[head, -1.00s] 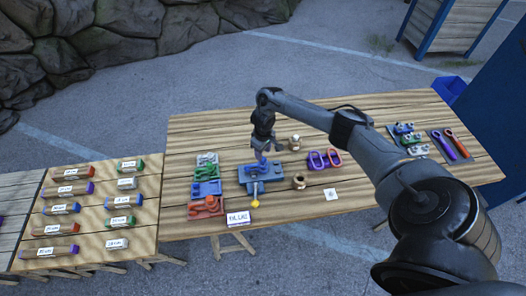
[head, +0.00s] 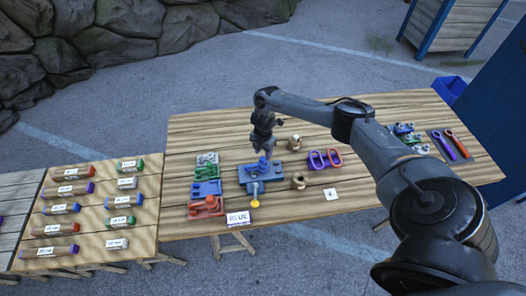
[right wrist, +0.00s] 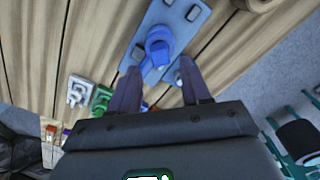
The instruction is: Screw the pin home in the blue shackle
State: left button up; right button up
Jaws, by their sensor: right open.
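The blue shackle (head: 263,164) stands on a blue-grey fixture block (head: 244,176) in the middle of the table. In the right wrist view the blue shackle (right wrist: 159,38) shows just beyond my fingertips, on the fixture (right wrist: 190,12). My right gripper (head: 264,148) is above the shackle, pointing down. In the right wrist view its two fingers (right wrist: 160,82) are spread with nothing clearly held between them. I cannot make out the pin's thread or how deep it sits. My left gripper is not in view.
Trays of green, blue and red shackles (head: 206,187) lie left of the fixture. A yellow knob (head: 254,204) and a label card (head: 238,217) are in front. Purple and red shackles (head: 325,159) and small brass-coloured parts (head: 298,182) are to the right.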

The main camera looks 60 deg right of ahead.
aim_at(263, 159)
jog(key=shift+n, duration=0.5)
jog(key=shift+f, duration=0.1)
jog(key=shift+f+b, duration=1.8)
jog(key=shift+f, duration=0.45)
jog(key=shift+c, duration=0.5)
grip_shut()
